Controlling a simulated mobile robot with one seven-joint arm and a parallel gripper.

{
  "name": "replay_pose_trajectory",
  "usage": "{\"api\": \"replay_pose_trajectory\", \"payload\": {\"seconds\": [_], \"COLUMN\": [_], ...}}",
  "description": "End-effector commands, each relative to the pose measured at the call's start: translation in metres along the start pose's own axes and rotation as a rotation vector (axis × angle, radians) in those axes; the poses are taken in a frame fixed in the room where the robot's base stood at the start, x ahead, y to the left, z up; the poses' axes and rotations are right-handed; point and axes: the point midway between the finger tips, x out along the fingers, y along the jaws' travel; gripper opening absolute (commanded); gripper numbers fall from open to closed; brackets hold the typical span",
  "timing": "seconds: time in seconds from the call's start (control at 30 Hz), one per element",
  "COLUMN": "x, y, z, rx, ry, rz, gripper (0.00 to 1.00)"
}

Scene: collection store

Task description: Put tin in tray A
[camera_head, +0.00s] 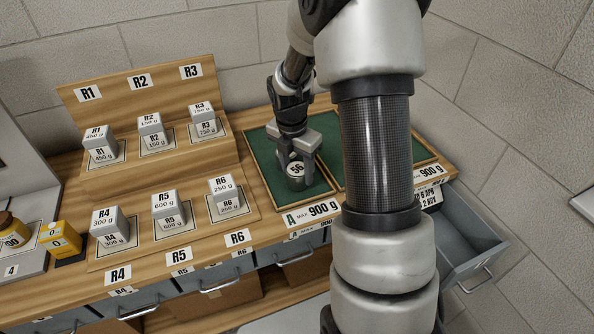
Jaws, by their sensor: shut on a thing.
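A small grey tin (296,171) with a white lid marked 56 is upright over the green floor of tray A (263,148). My gripper (297,161) points down and is shut on the tin, with its fingers at the tin's sides. The tin is inside the tray's outline, towards its front. I cannot tell whether its base touches the tray floor. The label "A MAX 900 g" is on the front edge of the tray.
A wooden stepped rack (150,95) with labelled weight blocks R1 to R6 stands to the left. Another green tray (420,152) lies partly behind my arm. An open grey drawer (467,238) juts out at right.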

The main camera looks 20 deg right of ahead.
Motion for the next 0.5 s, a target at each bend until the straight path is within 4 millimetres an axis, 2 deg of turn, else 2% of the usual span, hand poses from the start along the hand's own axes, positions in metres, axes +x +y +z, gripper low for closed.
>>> {"api": "replay_pose_trajectory", "payload": {"seconds": [0.37,0.4,0.43,0.5], "x": [0.0062,0.0060,0.0056,0.0056], "y": [0.0004,0.0004,0.0004,0.0003], "z": [-0.0002,-0.0002,-0.0002,-0.0002], "rx": [0.000,0.000,0.000,0.000], "ry": [-0.002,-0.002,-0.002,-0.002], "rz": [0.002,0.002,0.002,0.002], "gripper": [0.25,0.52,0.57,0.57]}}
